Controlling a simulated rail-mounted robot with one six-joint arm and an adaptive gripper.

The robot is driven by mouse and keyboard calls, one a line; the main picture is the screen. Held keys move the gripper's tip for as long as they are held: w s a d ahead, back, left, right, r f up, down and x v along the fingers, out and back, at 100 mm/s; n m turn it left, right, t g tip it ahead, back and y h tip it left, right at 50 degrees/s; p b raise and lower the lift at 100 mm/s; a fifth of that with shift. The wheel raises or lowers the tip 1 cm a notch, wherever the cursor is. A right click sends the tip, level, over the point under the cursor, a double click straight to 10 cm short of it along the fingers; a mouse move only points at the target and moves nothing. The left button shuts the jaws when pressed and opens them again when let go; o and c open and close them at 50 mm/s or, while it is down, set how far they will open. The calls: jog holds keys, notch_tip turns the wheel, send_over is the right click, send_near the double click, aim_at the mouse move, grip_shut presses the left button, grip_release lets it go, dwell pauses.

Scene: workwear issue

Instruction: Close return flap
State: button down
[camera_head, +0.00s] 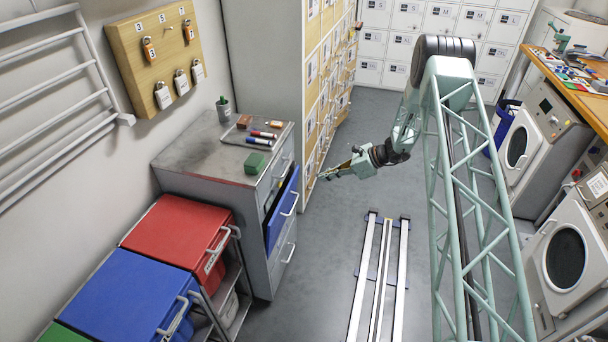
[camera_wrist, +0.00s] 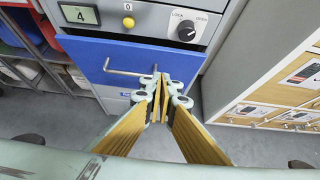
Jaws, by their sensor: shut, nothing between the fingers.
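The return flap (camera_head: 283,214) is a blue panel with a metal bar handle on the front of the grey cabinet (camera_head: 205,165). In the head view its top edge leans outward, with a dark gap behind it. In the wrist view the blue flap (camera_wrist: 90,62) lies ahead, below a grey control strip, and its handle (camera_wrist: 128,73) shows left of my fingertips. My gripper (camera_head: 328,174) is shut and empty, to the right of the flap and apparently apart from it. The closed fingers also show in the wrist view (camera_wrist: 162,84), overlapping part of the flap in the picture.
Wooden lockers (camera_head: 325,80) stand behind. Red (camera_head: 180,235) and blue (camera_head: 125,290) lidded bins stand left. Floor rails (camera_head: 378,270) lie on open floor.

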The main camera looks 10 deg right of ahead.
jog(key=shift+a, duration=0.1)
dwell(0.4)
send_near(291, 180)
jog(key=shift+w+a+f+b, duration=0.1)
jog(key=shift+w+a+f, duration=0.25)
jog(key=shift+a+f, duration=0.35)
jog(key=shift+w+a+f+b, duration=0.15)
jog(key=shift+w+a+f, duration=0.25)
jog(key=shift+f, duration=0.65)
jog(key=shift+w+a+f+b, duration=0.1)
jog(key=shift+w+a+f, duration=0.15)
jog(key=shift+a+f, duration=0.5)
jog(key=shift+d+f, duration=0.1)
jog(key=shift+w+a+r+b, duration=0.1)
jog(key=shift+w+a+b, duration=0.2)
jog(key=shift+a, duration=0.2)
jog(key=shift+w+a+r+b, duration=0.15)
jog(key=shift+w+a+b, duration=0.15)
jog(key=shift+a, duration=0.15)
